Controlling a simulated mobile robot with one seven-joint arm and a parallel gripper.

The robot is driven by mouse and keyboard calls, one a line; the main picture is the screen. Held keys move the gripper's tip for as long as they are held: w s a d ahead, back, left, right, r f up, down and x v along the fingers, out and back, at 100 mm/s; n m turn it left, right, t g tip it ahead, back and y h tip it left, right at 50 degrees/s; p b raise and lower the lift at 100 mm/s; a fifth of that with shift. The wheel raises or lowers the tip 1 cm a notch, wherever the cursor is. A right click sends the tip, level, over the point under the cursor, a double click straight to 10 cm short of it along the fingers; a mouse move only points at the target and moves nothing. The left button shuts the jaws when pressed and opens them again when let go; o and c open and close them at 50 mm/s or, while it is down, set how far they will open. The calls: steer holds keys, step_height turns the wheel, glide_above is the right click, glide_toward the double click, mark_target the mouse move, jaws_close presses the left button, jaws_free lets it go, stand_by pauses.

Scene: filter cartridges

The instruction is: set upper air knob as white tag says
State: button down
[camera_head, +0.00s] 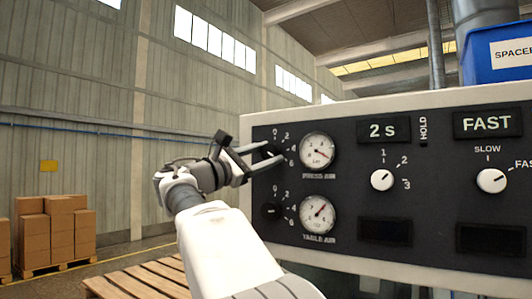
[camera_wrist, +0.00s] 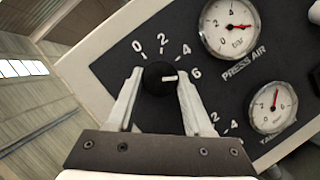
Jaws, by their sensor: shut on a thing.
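The upper air knob (camera_wrist: 158,80) is black with a white pointer mark, beside the PRESS AIR gauge (camera_head: 318,151). In the wrist view its mark points right, close to the 6 of its 0-2-4-6 scale. My gripper (camera_wrist: 157,88) is shut on the knob, one finger on each side. In the head view my gripper (camera_head: 274,152) reaches it from the left and partly hides it. The PRESS AIR needle also shows in the wrist view (camera_wrist: 229,28), pointing right. I cannot make out a white tag giving an air setting.
Below are the lower black knob (camera_head: 271,211) and the TABLE AIR gauge (camera_head: 319,214). To the right are two white dials (camera_head: 382,180) and (camera_head: 491,180) under displays reading 2 s and FAST. A blue bin (camera_head: 497,50) with a white SPACER label stands above the panel.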

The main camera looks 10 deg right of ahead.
steer(key=shift+g, duration=0.3)
steer(key=shift+c, duration=1.5)
jaws_free()
steer(key=b+v, duration=0.4)
steer(key=v, duration=1.3)
steer(key=shift+s, duration=0.2)
steer(key=shift+a+f, duration=0.1)
